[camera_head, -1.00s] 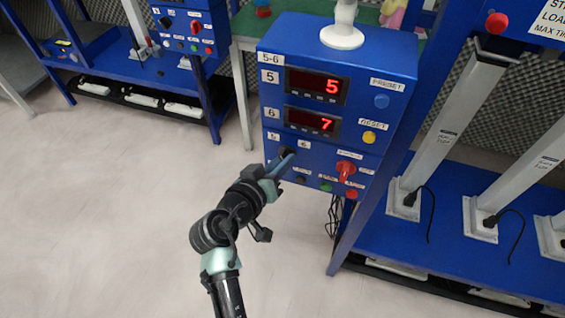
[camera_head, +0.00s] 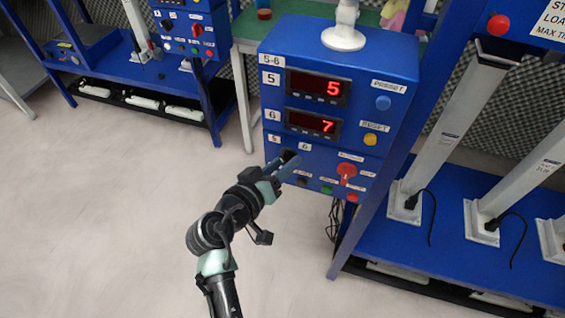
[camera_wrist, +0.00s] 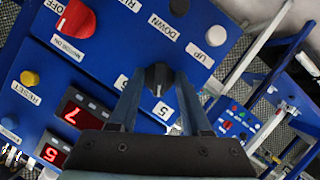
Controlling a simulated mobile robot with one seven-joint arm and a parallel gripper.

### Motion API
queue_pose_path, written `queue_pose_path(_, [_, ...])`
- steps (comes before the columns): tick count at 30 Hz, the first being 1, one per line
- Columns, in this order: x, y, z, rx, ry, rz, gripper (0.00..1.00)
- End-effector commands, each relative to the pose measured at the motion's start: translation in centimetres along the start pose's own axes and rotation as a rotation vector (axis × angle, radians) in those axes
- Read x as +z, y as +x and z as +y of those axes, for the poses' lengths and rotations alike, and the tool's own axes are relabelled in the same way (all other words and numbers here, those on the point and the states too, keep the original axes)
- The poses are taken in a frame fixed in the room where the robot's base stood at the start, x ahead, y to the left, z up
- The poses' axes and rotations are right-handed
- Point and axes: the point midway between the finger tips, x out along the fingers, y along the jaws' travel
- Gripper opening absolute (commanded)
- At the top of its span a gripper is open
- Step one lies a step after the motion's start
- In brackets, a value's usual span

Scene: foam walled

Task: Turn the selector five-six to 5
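The selector five-six is a black knob (camera_wrist: 158,75) on the blue panel of the control box (camera_head: 350,60). In the wrist view the fingers stand on either side of the knob with a visible gap at each side. In the head view the fingers partly hide the knob (camera_head: 291,156).
A red rotary switch (camera_head: 346,171) and several small buttons sit right of the selector. Yellow (camera_head: 370,139) and blue (camera_head: 383,103) buttons are above. Two displays (camera_head: 318,87) read 5 and 7. A blue frame (camera_head: 372,205) stands right; floor at left is clear.

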Motion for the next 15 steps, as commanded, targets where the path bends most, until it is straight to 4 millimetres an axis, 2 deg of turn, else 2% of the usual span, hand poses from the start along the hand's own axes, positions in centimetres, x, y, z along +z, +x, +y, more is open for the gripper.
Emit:
queue_pose_path(8, [0.0, -0.3, 0.0, -0.001, 0.001, 0.001, 0.47])
queue_pose_path(11, [-0.1, -1.3, 0.0, -0.002, 0.001, 0.002, 0.47])
queue_pose_path(15, [0.0, -4.0, -0.1, -0.003, -0.001, 0.003, 0.47])
